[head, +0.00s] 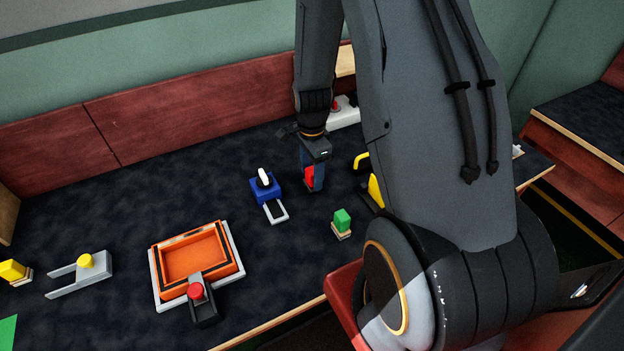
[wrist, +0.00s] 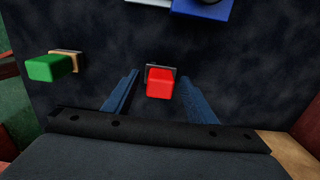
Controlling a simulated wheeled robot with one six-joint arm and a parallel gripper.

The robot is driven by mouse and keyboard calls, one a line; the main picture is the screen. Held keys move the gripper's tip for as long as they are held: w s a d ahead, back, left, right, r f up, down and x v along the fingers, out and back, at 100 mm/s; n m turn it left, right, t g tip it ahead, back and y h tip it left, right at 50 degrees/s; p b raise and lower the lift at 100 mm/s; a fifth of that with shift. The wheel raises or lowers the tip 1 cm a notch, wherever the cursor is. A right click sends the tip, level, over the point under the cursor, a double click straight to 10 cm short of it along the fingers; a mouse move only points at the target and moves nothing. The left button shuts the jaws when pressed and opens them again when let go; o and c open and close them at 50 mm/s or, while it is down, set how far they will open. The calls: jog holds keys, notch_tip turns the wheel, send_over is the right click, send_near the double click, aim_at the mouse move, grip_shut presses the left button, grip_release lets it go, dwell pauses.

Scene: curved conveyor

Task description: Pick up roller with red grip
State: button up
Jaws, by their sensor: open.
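A red block-shaped grip (wrist: 160,84) on a small dark grey base stands between my gripper's two blue fingers in the wrist view. I take it for the roller; its lower part is mostly hidden. In the head view the red grip (head: 309,177) shows beside a finger of my gripper (head: 315,186), which points down at the dark table. My gripper (wrist: 160,78) is open, with a gap visible on both sides of the grip in the wrist view.
A green-topped block (head: 342,220) stands right and nearer; a blue tool with a white handle (head: 265,187) stands left. A yellow item (head: 375,190) is partly behind my arm. An orange tray (head: 192,257) with a red-knobbed black tool (head: 201,299) lies front left.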

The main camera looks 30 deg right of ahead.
jog(key=c, duration=1.3)
jog(key=shift+r, duration=0.1)
jog(key=shift+r+b, duration=1.15)
jog(key=shift+r, duration=3.8)
jog(key=o, duration=0.5)
jog(key=shift+c, duration=1.2)
